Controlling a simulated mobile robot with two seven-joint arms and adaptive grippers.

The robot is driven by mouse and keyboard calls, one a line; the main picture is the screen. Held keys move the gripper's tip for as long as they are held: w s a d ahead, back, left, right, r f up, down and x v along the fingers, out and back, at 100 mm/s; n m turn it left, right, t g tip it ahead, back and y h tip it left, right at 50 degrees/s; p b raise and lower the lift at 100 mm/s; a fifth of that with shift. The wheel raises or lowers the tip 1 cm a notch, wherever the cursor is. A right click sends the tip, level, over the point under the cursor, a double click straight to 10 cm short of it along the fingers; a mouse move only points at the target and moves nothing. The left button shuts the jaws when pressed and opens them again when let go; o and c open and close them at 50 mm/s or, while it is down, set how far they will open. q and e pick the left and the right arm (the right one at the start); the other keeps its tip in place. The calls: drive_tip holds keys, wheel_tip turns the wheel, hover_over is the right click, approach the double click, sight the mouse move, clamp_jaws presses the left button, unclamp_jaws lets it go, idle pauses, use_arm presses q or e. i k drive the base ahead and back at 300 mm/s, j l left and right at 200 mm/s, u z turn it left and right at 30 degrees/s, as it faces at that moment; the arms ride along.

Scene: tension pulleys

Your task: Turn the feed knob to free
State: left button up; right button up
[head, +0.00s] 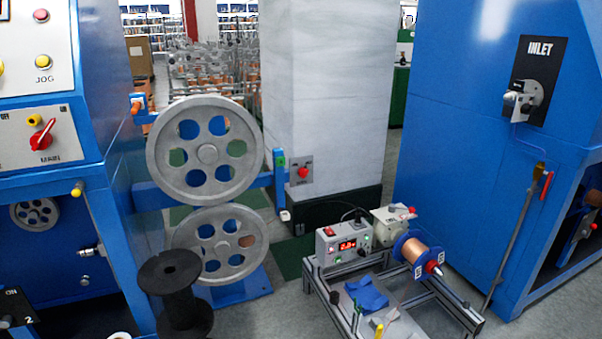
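No knob with a readable FEED label shows in the head view. A red rotary knob (41,140) sits on the white panel at the left, above the word MAIN, its handle tilted. A small red knob (303,172) is on a grey plate by the pale pillar; its label is too small to read. A control box (344,246) with a red display and small controls stands on the metal-frame bench; its labels are also too small to read. At the lower left edge, a dark plate (15,312) reads ON and 2. Neither of my grippers is in view.
Two large grey pulley wheels (205,188) stand one above the other at centre left. A black spool (168,266) stands in front. A copper spool (414,256) and a blue cloth (368,294) are on the bench. A blue INLET cabinet (455,115) stands right.

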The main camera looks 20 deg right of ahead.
sight(302, 171)
drive_tip(key=z, duration=0.4)
drive_tip(key=i+z, duration=0.1)
drive_tip(key=z, duration=0.65)
drive_tip(key=i+j+z, duration=0.1)
drive_tip(key=z, duration=0.25)
drive_tip(key=i+j+z, duration=0.3)
drive_tip(key=j+z, duration=0.3)
drive_tip(key=i+j+z, duration=0.25)
drive_tip(key=k, duration=0.1)
